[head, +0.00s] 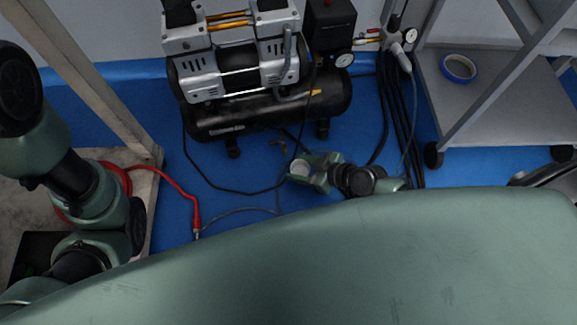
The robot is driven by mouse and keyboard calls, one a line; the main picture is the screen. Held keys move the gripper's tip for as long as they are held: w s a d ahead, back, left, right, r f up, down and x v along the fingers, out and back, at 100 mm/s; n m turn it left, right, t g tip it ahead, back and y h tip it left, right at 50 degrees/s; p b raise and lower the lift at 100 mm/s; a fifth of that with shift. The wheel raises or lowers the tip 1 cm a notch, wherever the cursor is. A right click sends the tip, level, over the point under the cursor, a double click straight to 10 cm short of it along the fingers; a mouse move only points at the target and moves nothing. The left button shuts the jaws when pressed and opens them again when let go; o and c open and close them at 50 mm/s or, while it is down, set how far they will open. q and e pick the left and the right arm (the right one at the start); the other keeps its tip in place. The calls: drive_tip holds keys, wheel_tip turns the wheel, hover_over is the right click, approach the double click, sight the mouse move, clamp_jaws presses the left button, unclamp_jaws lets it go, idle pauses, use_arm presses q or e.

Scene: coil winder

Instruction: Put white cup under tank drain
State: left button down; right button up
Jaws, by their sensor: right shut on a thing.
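The white cup (299,167) is small and shows its round top at the gripper end of my right arm. My right gripper (303,174) is shut on it, just in front of the compressor. The black tank (240,115) lies horizontally under the compressor's silver motor heads. A small brassy fitting (279,143), which looks like the drain, shows below the tank's front side. The cup appears apart from it, nearer to me and slightly right. The cup's height above the floor is hard to tell. My left gripper is not visible; only its arm shows at left.
A red hose (180,185) and dark cables lie on the blue floor (245,180). A grey wheeled cart (490,110) with a blue tape roll (459,68) stands at right. A pale frame (110,90) stands at left. My body hides the foreground.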

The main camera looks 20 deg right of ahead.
sight(293, 167)
drive_tip(key=shift+w+a+f, duration=0.35)
drive_tip(key=shift+w+a, duration=0.05)
drive_tip(key=shift+w, duration=0.05)
drive_tip(key=b+x, duration=0.2)
drive_tip(key=x, duration=0.1)
drive_tip(key=shift+w+f, duration=0.15)
drive_tip(key=shift+w+a+f, duration=0.1)
drive_tip(key=shift+a, duration=0.1)
drive_tip(key=shift+f, duration=0.15)
drive_tip(key=o, duration=1.3)
